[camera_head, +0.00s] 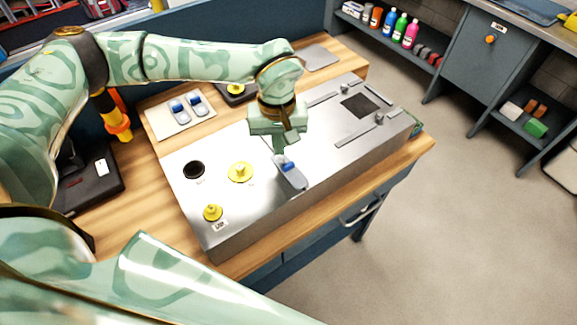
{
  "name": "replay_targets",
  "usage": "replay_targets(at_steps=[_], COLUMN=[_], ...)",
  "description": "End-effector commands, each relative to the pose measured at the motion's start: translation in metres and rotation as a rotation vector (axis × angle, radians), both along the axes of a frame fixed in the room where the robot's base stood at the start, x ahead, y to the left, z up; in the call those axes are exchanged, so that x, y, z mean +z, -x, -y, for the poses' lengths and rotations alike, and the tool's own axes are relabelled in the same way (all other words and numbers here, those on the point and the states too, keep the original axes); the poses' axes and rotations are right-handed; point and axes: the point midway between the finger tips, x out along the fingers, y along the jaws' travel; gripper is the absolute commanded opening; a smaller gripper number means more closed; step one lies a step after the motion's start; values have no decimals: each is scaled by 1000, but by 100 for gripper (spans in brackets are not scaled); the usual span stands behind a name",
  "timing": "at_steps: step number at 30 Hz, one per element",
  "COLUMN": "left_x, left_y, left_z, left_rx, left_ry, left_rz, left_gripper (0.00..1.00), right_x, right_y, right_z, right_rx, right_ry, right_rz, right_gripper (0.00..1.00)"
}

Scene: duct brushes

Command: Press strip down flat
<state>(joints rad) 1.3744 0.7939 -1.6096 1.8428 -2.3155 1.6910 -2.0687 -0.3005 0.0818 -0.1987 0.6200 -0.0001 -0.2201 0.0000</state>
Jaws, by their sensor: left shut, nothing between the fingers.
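My left gripper (281,147) is shut and empty, pointing down over the middle of the silver metal box (235,225). Just below its fingertips is a grey, elongated strip-like piece (293,178) with a blue patch on top. It lies across the box's top near the front edge. I cannot tell whether the fingertips touch it or whether it lies fully flat. Its far end is partly hidden by the gripper. My right gripper is not in view.
On the box top are a black round hole (194,169), yellow round pieces (240,172) and (213,212), and a dark square opening (360,106) between rails. A white tray (163,131) with two blue-and-grey pieces sits behind, on the wooden bench (150,205). Shelves (440,77) stand right.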

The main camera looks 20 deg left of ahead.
Motion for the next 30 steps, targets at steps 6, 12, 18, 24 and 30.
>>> replay_targets(at_steps=[6,12,18,24,30], left_x=[0,0,0,-3,-8], left_y=[0,0,0,0,0], left_z=[0,0,0,0,0], left_rx=[0,0,0,0,0], left_ry=[0,0,0,-1,-1], left_rz=[0,0,0,0,0], left_gripper=[0,0,0,0,0], right_x=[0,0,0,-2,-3], right_y=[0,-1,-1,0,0], right_z=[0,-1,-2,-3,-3], right_rx=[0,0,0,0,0], right_ry=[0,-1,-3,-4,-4], right_rz=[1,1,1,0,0], right_gripper=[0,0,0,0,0])
